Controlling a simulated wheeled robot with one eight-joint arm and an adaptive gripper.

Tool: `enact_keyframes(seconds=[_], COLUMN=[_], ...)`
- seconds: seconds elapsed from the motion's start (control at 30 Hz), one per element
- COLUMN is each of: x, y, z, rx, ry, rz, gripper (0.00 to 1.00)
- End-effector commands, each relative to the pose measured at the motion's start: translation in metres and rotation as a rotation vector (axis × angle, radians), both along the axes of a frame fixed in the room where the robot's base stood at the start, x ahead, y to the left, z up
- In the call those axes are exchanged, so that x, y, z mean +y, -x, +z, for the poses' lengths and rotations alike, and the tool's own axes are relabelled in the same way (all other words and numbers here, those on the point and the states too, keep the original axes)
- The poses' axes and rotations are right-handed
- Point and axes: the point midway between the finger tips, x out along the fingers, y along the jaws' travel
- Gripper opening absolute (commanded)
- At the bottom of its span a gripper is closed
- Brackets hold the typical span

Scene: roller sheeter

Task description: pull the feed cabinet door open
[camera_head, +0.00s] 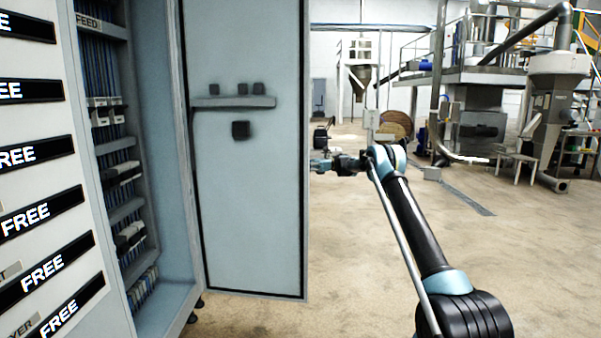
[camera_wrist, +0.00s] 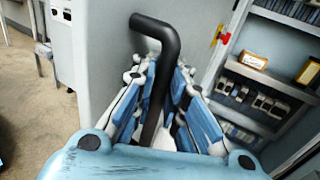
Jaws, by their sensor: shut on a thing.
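The handle stands out from the grey door face (camera_wrist: 108,45). The handle is hidden in the head view.
A white panel with several FREE labels (camera_head: 40,215) is close at the left. Cabinet shelves with electrical parts (camera_wrist: 250,95) show at the right of the wrist view. Open concrete floor (camera_head: 350,260) lies right of the door. Machinery (camera_head: 490,130) stands farther back.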

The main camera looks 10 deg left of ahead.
Motion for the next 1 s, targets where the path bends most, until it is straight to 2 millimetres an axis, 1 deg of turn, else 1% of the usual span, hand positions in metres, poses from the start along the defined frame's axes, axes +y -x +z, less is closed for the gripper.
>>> enact_keyframes(seconds=[0.03, 0.2, 0.77, 0.8, 0.9, 1.0], x=[-0.001, 0.005, 0.01, 0.01, 0.012, 0.015], y=[-0.003, -0.005, -0.005, -0.005, -0.004, -0.002], z=[0.001, 0.001, 0.002, 0.002, 0.001, 0.001], rx=[0.001, 0.001, 0.001, 0.001, 0.001, 0.001], ry=[-0.002, -0.002, -0.002, -0.001, -0.001, -0.001], rz=[0.004, 0.017, 0.027, 0.028, 0.029, 0.031], gripper=[0.0, 0.0, 0.0, 0.14, 0.33, 0.33])
